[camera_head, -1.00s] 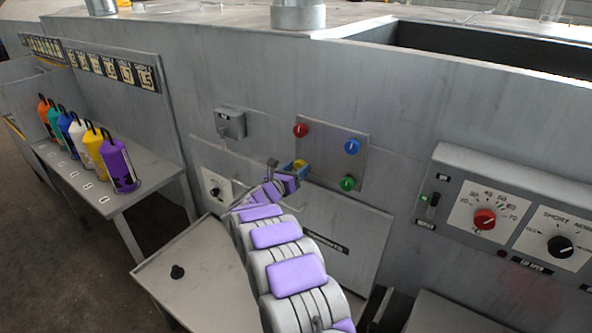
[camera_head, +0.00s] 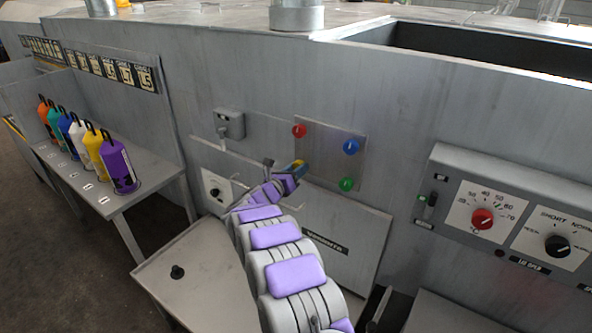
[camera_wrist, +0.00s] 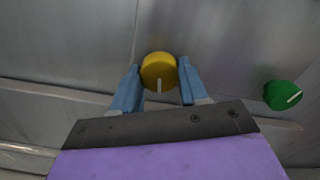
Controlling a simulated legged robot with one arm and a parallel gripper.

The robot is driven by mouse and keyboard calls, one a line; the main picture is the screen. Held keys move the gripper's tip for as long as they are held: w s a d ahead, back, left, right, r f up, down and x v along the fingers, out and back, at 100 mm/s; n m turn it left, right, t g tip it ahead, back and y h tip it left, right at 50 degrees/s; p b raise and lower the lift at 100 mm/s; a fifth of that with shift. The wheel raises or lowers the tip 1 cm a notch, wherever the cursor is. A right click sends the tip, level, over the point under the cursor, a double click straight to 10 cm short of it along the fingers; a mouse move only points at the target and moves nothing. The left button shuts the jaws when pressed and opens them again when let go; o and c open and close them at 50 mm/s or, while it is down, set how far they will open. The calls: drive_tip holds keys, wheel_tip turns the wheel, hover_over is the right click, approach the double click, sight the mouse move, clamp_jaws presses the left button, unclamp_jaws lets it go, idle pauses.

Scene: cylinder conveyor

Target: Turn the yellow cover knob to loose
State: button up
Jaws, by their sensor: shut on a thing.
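The yellow cover knob (camera_wrist: 158,70) sits between the two blue fingers of my gripper (camera_wrist: 160,84) in the wrist view, and the gripper is shut on it. Its white mark points toward the bottom of that picture. In the head view, only a small part of the yellow knob (camera_head: 297,165) shows at the lower left of the square metal panel (camera_head: 325,155), with my gripper (camera_head: 294,170) at it. My purple and grey arm hides the area below. I cannot read any loose or tight label near the knob.
A red knob (camera_head: 298,131), a blue knob (camera_head: 351,146) and a green knob (camera_head: 346,184) share the panel; the green one (camera_wrist: 283,95) is right of my gripper in the wrist view. A grey box (camera_head: 229,123) juts from the wall at left.

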drive_tip(key=n+p, duration=0.2)
drive_tip(key=n, duration=0.2)
drive_tip(key=n+p, duration=0.2)
drive_tip(key=n, duration=0.3)
drive_tip(key=shift+a+r, duration=0.15)
drive_tip(key=shift+r, duration=0.05)
drive_tip(key=n+p, duration=0.3)
drive_tip(key=n, duration=0.1)
drive_tip(key=shift+n, duration=0.4)
drive_tip(key=shift+f+n+p, duration=0.2)
drive_tip(key=shift+n+p, duration=2.3)
drive_tip(key=shift+n, duration=2.35)
drive_tip(key=shift+f+n+p, duration=0.2)
drive_tip(key=shift+n+p, duration=2.25)
drive_tip(key=shift+n, duration=2.4)
drive_tip(key=shift+s, duration=0.1)
